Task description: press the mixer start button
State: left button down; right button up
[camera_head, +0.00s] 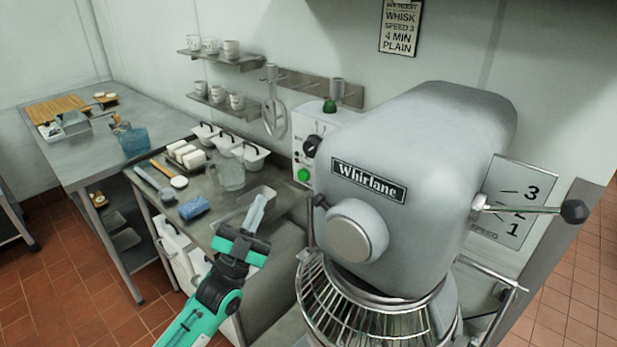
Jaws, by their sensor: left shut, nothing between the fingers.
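The grey Whirlane mixer (420,150) fills the right of the head view. Beside it, against the wall, is a white control box (326,125). A round green button (303,174) sits low on the box's front, with a black dial (312,146) above it. My left gripper (261,200) is shut and empty, its fingers pointing up. In the picture it is below and left of the green button, apart from it, in front of the steel counter. My right gripper is not in view.
A wire bowl guard (350,312) and a speed lever (573,211) stick out from the mixer. The counter holds a clear pitcher (229,172), several white tubs and a blue cloth (193,208). A whisk attachment (274,118) hangs on the wall rack.

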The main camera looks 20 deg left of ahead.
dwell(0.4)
pick_arm(q)
jog(key=w+d+b, duration=0.1)
jog(key=w+d, duration=0.2)
jog(key=w, duration=0.5)
jog(key=shift+w+b, duration=0.15)
jog(key=shift+b, duration=0.15)
dwell(1.8)
jog(key=shift+w+d, duration=0.1)
jog(key=shift+w, duration=0.3)
